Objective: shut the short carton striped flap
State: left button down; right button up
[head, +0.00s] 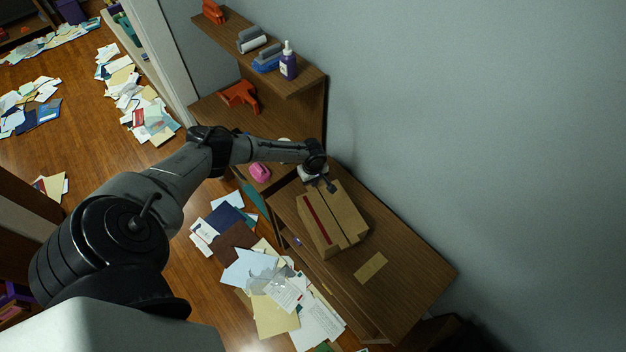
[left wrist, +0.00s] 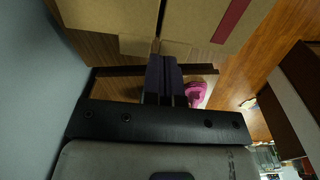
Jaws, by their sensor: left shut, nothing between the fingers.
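The short carton (head: 350,209) is a brown cardboard box on the wooden desk. Its striped flap (head: 316,217), with a dark red stripe, is on the left side of the top; a narrow seam parts it from the plain panel. The flap looks roughly flat, but I cannot tell whether it is fully down. In the left wrist view the striped flap (left wrist: 205,18) fills the upper right. My left gripper (head: 331,187) is at the carton's far end, by the seam. Its dark fingers (left wrist: 162,68) are together and empty. I cannot tell whether they touch the carton. My right gripper is out of view.
The wooden desk (head: 411,279) has a tan slip (head: 371,267) in front of the carton and a pink object (head: 260,172) beyond it at left. A wall (head: 480,130) bounds the right side. A shelf (head: 312,82) holds a purple bottle (head: 288,62). Papers litter the floor.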

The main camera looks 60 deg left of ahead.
pick_arm(q)
jog(key=shift+r+p, duration=0.65)
jog(key=shift+r, duration=0.05)
notch_tip(320, 180, up, 4)
jog(key=p, duration=0.4)
notch_tip(320, 180, up, 9)
